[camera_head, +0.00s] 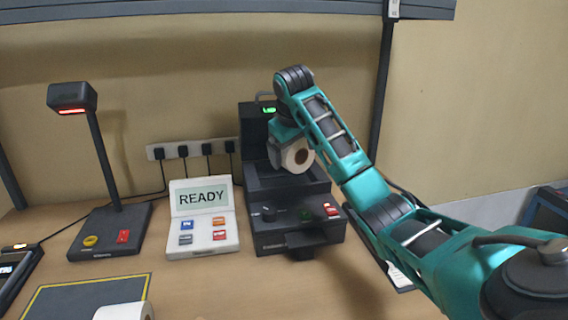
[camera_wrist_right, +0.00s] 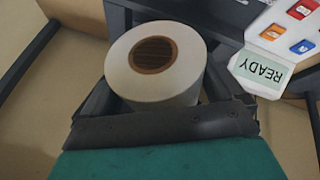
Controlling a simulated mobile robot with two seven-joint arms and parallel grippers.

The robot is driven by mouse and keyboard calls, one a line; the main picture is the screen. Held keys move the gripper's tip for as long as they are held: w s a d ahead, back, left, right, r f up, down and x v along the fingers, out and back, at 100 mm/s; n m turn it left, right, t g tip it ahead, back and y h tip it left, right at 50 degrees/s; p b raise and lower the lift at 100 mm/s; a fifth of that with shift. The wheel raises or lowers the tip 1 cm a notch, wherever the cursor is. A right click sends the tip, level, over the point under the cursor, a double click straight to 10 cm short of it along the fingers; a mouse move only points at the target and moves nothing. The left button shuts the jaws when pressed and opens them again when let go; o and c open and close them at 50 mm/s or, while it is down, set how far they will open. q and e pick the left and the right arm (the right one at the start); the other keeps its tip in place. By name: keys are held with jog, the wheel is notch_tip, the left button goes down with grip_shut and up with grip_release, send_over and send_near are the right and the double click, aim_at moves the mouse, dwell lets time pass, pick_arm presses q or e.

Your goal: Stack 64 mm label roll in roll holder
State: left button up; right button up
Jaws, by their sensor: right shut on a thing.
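A white label roll (camera_head: 297,157) with a brown core is held by my right gripper (camera_head: 284,150) at the dark printer. The roll also shows large in the right wrist view (camera_wrist_right: 155,62), between the two dark fingers of the right gripper (camera_wrist_right: 160,105). The dark printer (camera_head: 292,222) stands on the desk with a green light on its raised back part. The roll is in front of that back part, above the printer's tray area. I cannot tell whether it touches the holder, which the roll and arm hide. My left gripper is not in view.
A white keypad terminal reading READY (camera_head: 201,237) stands left of the printer. A scanner on a stand (camera_head: 108,215) is farther left. Another white roll (camera_head: 126,311) lies at the front edge, by a yellow-lined dark mat (camera_head: 75,297). A power strip (camera_head: 190,150) runs along the wall.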

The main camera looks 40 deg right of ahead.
jog(key=w+d+p, duration=0.1)
jog(key=w+d, duration=0.3)
jog(key=w, duration=0.3)
jog(key=f, duration=0.6)
jog(key=shift+s+a+f, duration=0.15)
jog(key=shift+a+f, duration=0.05)
jog(key=shift+w+d+f, duration=0.15)
jog(key=shift+w+f, duration=0.15)
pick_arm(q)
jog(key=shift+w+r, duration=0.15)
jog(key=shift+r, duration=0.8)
pick_arm(e)
jog(key=shift+s+f, duration=0.1)
jog(key=shift+f, duration=0.25)
jog(key=o, duration=0.9)
jog(key=shift+f, duration=0.15)
jog(key=shift+c, duration=0.2)
jog(key=shift+o, duration=0.4)
